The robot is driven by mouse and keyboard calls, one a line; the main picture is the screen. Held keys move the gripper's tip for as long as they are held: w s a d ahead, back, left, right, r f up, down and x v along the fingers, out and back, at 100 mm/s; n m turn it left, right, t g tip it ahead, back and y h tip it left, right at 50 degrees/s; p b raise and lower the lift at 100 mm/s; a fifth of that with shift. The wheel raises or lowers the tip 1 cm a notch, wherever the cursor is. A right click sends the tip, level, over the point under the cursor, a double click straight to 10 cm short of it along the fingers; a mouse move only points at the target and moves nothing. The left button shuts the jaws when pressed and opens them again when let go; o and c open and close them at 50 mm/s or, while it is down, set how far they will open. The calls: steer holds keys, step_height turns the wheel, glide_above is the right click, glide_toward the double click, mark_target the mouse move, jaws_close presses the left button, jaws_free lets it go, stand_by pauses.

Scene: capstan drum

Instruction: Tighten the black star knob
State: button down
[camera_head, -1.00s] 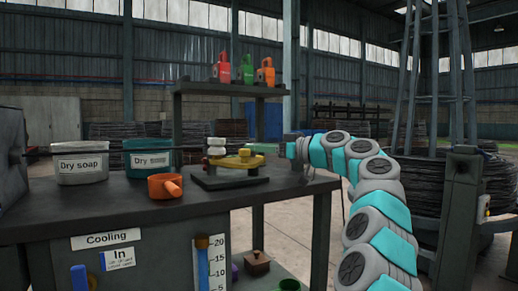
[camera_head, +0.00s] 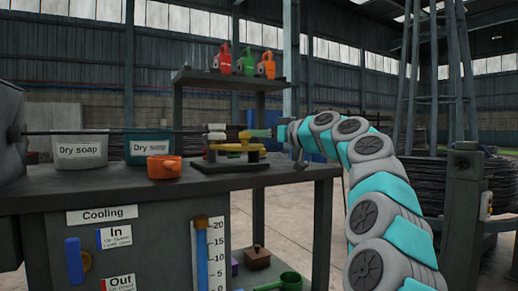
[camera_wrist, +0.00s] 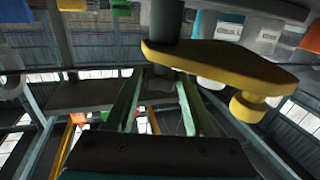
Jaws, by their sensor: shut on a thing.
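The fixture stands at the right end of the dark bench, with a dark base (camera_head: 222,166) and a yellow plate (camera_head: 226,147). The yellow plate (camera_wrist: 225,68) also shows large in the wrist view, with a yellow knob hanging from it. My gripper (camera_head: 265,133) reaches in from the right beside the fixture. In the wrist view its two green fingers (camera_wrist: 158,80) stand a little apart, closed on a dark shape between their tips, seemingly the black star knob (camera_wrist: 158,71). The knob's outline is unclear there and it is hidden in the head view.
An orange pot (camera_head: 164,167) and two "Dry soap" tubs, white (camera_head: 80,152) and teal (camera_head: 150,146), stand left of the fixture. A thin rod (camera_head: 100,131) runs above them. A shelf (camera_head: 230,79) with several bottles stands behind. Open floor lies right of the bench.

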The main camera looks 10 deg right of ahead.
steer(key=m+t+h, duration=0.1)
steer(key=m+h+b, duration=0.1)
steer(key=h, duration=0.1)
steer(key=shift+s+a+t+b, duration=0.2)
steer(key=shift+t+b, duration=0.1)
steer(key=shift+t, duration=0.1)
steer(key=shift+m+t+h, duration=0.3)
steer(key=shift+m+h, duration=0.5)
steer(key=shift+h, duration=0.3)
steer(key=shift+c, duration=1.3)
jaws_free()
